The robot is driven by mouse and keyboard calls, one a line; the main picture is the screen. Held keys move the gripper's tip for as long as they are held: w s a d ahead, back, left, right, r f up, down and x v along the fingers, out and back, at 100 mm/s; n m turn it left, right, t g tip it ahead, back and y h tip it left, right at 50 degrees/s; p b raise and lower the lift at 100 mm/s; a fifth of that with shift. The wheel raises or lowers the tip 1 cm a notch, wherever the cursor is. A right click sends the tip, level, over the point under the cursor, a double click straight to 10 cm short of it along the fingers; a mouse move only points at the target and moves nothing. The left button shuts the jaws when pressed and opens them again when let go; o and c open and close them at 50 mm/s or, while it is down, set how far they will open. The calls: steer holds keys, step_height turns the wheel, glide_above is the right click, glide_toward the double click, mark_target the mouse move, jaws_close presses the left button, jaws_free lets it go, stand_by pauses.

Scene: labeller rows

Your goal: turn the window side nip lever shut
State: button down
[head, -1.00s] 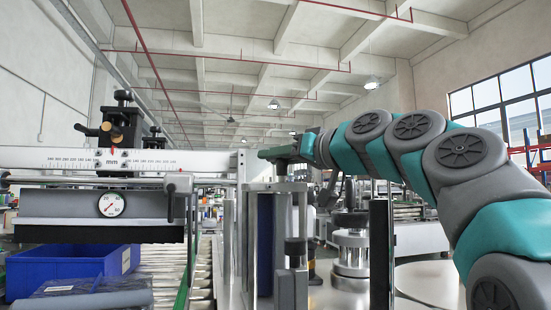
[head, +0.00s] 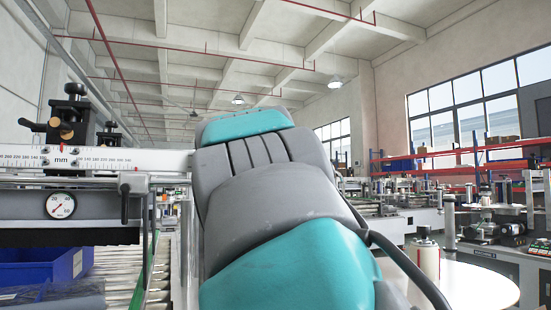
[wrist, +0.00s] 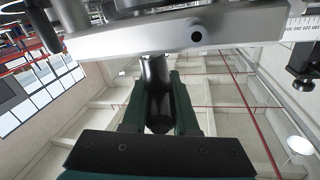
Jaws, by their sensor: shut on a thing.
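In the wrist view, a dark, rounded lever handle (wrist: 157,108) stands out from below a silver bar (wrist: 130,40). My gripper (wrist: 160,82), with dark green fingers, is shut on this handle, one finger on each side. How the handle joins the machine is hidden by the bar. I cannot tell for certain from the pictures whether it is the window side lever. In the head view my arm covers the gripper and the held handle. Another lever with a black handle (head: 124,207) hangs down at the left, apart from my gripper.
A white ruler beam (head: 120,160) crosses the left of the head view, with a black clamp (head: 70,115) on it and a round gauge (head: 61,205) below. A blue bin (head: 45,262) sits at lower left. A white round table (head: 465,285) is at lower right.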

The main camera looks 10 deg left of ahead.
steer(key=shift+d+m+t+h, duration=0.1)
steer(key=shift+m+t+h, duration=0.2)
steer(key=shift+m+h, duration=0.55)
steer(key=c, duration=0.7)
jaws_free()
steer(key=shift+s, duration=0.1)
steer(key=shift+s+d+f+b, duration=0.1)
steer(key=shift+s+b, duration=0.4)
steer(key=shift+s, duration=0.1)
steer(key=b+v, duration=0.2)
steer(key=v, duration=0.4)
steer(key=shift+s+b, duration=0.25)
steer(key=shift+b, duration=0.05)
